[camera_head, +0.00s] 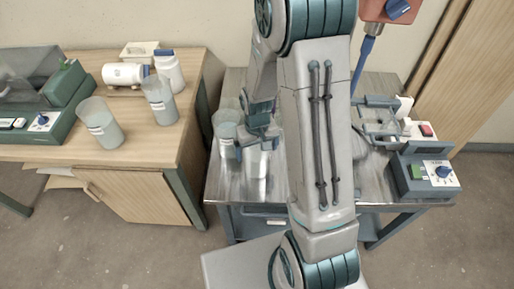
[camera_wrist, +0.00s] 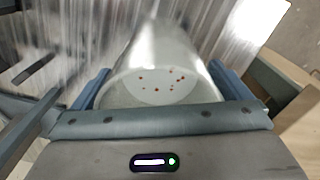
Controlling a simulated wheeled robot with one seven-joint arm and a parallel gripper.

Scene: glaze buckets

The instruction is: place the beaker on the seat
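My gripper (camera_head: 258,135) is low over the metal-topped bench. In the wrist view, its blue fingers (camera_wrist: 160,88) stand on either side of a pale beaker (camera_wrist: 155,88), with no clear gap at its sides. Red specks show inside the beaker. Its lower part shows below the gripper in the head view (camera_head: 253,162); I cannot tell whether it touches the bench. I cannot make out which thing is the seat.
The metal bench (camera_head: 235,184) has bare room at its front left. White bottles (camera_head: 169,72) and a green machine (camera_head: 45,122) are on the wooden table.

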